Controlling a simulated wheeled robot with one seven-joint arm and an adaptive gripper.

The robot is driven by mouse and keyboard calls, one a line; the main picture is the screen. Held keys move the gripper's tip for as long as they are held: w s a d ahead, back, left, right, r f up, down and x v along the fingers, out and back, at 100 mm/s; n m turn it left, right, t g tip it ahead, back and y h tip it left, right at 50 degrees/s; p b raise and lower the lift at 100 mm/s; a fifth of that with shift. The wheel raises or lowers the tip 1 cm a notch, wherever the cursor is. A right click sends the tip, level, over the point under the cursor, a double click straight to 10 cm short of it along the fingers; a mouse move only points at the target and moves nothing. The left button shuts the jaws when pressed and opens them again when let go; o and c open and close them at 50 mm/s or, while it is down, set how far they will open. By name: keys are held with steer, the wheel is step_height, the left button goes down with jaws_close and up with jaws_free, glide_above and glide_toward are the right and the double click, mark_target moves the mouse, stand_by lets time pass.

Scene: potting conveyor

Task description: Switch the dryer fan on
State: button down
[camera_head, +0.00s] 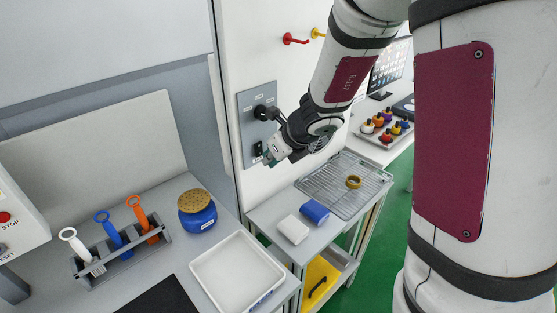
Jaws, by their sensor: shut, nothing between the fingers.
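A grey switch panel (244,103) is fixed to the white wall in the middle of the view. It carries a black round knob (261,113) in its upper half and a black rocker switch (258,149) lower down. My gripper (268,160) is shut and empty, with its tips close to the rocker switch. I cannot tell whether the tips touch it. My arm comes in from the upper right and hides the right side near the panel. No fan is clearly seen, and the panel labels are too small to read.
A white tray (237,268), a blue jar (197,212) and a tool holder (119,247) stand at left. Red and yellow hooks (295,40) stick out above.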

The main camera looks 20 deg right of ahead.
steer(key=shift+w+a, duration=0.2)
steer(key=shift+w, duration=0.15)
steer(key=shift+w+a+f, duration=0.15)
steer(key=shift+w+f, duration=0.1)
steer(key=shift+w, duration=0.1)
steer(key=shift+r, duration=0.15)
steer(key=shift+r+p, duration=0.75)
stand_by(0.3)
